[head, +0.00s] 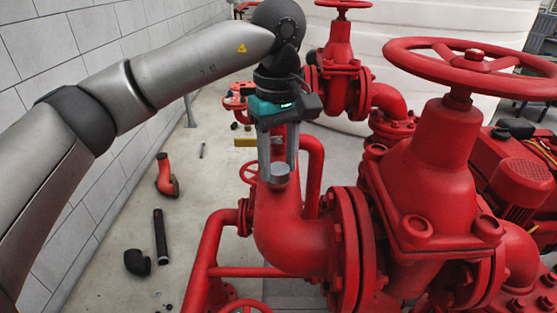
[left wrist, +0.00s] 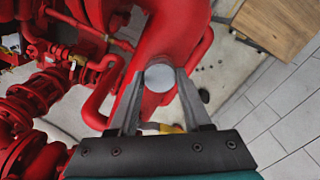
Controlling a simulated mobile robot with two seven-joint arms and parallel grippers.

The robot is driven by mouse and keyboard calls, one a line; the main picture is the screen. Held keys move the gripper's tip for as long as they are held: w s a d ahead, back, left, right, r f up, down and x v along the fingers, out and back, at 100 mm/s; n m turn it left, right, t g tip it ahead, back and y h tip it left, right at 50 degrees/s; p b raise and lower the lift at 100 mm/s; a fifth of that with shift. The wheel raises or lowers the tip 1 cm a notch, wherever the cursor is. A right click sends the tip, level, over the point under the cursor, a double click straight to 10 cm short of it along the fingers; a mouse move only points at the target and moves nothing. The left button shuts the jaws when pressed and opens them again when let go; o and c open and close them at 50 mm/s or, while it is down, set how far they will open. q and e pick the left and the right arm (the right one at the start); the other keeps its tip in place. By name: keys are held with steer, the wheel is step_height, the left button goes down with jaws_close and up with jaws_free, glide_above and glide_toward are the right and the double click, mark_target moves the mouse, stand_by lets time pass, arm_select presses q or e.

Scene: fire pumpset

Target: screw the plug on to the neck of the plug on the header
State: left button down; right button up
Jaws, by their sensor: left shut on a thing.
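The plug (head: 280,172) is a short grey cylinder between the fingertips of my left gripper (head: 278,165) in the head view. It also shows as a round grey disc in the left wrist view (left wrist: 160,77), with a finger on each side. My left gripper is shut on it, directly over the red header pipe (head: 285,228) at its elbow. The neck is hidden under the plug, so I cannot tell whether the two touch. My right gripper is not in view.
A large red valve with a handwheel (head: 470,65) stands close on the right. Another red valve (head: 340,50) stands behind. A red elbow (head: 165,175), a black pipe (head: 160,236) and a black elbow (head: 137,262) lie on the floor at left. A block wall (head: 60,60) bounds the left.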

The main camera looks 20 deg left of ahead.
arm_select(q)
steer(key=m, duration=0.4)
steer(key=shift+m, duration=0.3)
steer(key=m, duration=0.4)
steer(key=shift+m, duration=0.3)
steer(key=m, duration=0.4)
steer(key=shift+m, duration=0.3)
stand_by(0.4)
